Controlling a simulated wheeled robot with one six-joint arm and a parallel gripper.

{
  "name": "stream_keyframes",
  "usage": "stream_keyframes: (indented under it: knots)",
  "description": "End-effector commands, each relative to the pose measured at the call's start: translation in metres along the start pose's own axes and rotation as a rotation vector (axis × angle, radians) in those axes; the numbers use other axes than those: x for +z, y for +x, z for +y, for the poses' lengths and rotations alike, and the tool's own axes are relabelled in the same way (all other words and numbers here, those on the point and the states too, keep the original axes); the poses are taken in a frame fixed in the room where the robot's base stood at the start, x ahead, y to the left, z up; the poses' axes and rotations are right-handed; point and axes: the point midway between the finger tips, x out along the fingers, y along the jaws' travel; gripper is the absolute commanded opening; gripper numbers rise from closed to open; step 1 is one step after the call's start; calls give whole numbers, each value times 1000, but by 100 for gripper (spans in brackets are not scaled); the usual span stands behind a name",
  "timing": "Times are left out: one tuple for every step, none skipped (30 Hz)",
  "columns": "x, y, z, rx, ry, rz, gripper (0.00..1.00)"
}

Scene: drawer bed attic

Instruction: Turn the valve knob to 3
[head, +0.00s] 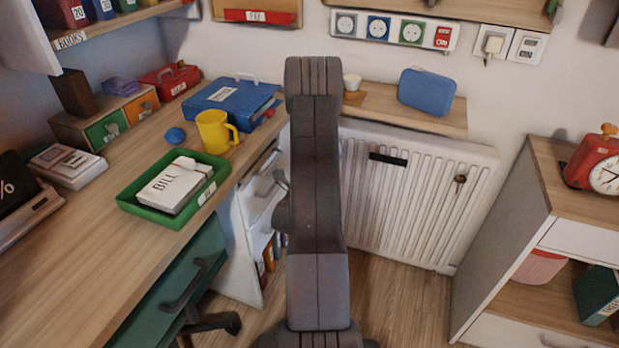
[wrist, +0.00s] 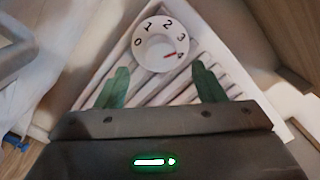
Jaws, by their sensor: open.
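The valve knob (wrist: 153,52) is a round white dial in the wrist view, numbered 0 to 4 around its edge. Its red mark points at about the 4, past the 3. The knob sits by the white ribbed radiator (wrist: 160,85), which also shows in the head view (head: 400,205). My gripper (wrist: 163,86) is open, with its two green fingers apart below the knob in the wrist view. Nothing shows between the fingers, and they look apart from the knob. In the head view my arm hides the gripper, and I cannot make out the numbered knob.
A wooden shelf (head: 385,107) with a blue case (head: 427,92) is above the radiator. A desk with a green tray (head: 137,190) and a yellow mug (head: 214,131) is at left. A cabinet with a red clock (head: 594,165) is at right. Floor shows before the radiator.

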Motion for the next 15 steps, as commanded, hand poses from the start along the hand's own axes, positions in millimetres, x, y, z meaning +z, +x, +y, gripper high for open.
stream_keyframes:
  knots:
    - [1, -13, 0, 4, -3, 1, 63]
    - [0, -19, 1, 5, -3, 2, 63]
    - [0, -27, 1, 5, -2, 1, 63]
    - [0, -32, 1, 5, -2, 1, 63]
    - [0, -37, 0, 3, -2, 1, 63]
    - [0, -43, 1, 4, -3, 2, 63]
    - [0, -47, 1, 3, -2, 1, 63]
    - [0, -51, 1, 3, -2, 1, 63]
    - [0, -54, 1, 3, -1, 2, 63]
    - [0, -57, 1, 2, -1, 1, 63]
    - [0, -58, 0, 1, -1, 1, 63]
    - [0, -60, 0, 0, -1, 1, 63]
    - [0, -61, 0, 0, -1, 1, 63]
    - [0, -62, 0, 0, -1, 1, 63]
    - [-1, -62, 0, 0, -1, 1, 63]
